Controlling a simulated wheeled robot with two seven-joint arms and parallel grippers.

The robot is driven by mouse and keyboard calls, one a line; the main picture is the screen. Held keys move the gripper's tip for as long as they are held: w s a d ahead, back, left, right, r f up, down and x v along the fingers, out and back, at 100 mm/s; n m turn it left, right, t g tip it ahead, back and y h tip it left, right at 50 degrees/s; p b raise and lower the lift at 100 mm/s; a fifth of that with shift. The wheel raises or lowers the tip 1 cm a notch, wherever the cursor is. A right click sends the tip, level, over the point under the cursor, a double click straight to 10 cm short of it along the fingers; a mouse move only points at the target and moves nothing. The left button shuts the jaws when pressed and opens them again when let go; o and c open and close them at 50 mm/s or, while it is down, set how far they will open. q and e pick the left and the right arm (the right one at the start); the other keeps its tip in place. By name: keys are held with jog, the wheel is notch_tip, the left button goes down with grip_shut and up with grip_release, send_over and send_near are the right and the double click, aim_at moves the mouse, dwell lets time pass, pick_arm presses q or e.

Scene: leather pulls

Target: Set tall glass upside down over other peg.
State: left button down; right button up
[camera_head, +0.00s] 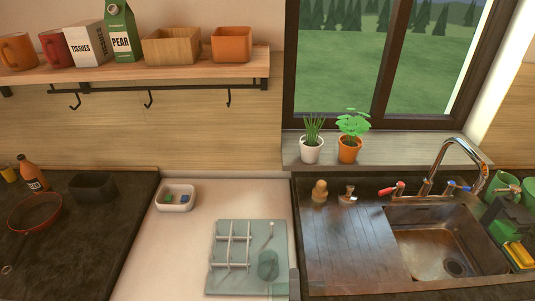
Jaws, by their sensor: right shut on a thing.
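A drying rack (218,281), a pale teal tray with white wire dividers, lies on the light counter. A bare peg (270,232) with a small rounded tip stands at its right rear. A greenish see-through glass (267,264) is at the right front part of the rack, in front of that peg. My right gripper (281,284) shows as a pale grey shape at the bottom edge, shut on the glass at its lower right. Whether the glass touches the tray, or a peg is inside it, I cannot tell. My left gripper is not in view.
A white dish (175,198) with small coloured items stands behind left of the rack. The sink (440,238) with its tap (457,160) is to the right, beside a ribbed drainboard (345,250). A dark counter with a red-rimmed pan (35,213) is left. The light counter left of the rack is clear.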

jog(key=shift+m, duration=1)
jog(key=m, duration=0.2)
jog(key=shift+m, duration=0.4)
jog(key=m, duration=0.3)
jog(key=shift+y+b, duration=0.3)
jog(key=shift+b, duration=0.05)
jog(key=m+b, duration=0.1)
jog(key=m, duration=0.3)
jog(key=shift+y, duration=0.4)
jog(key=shift+m, duration=0.8)
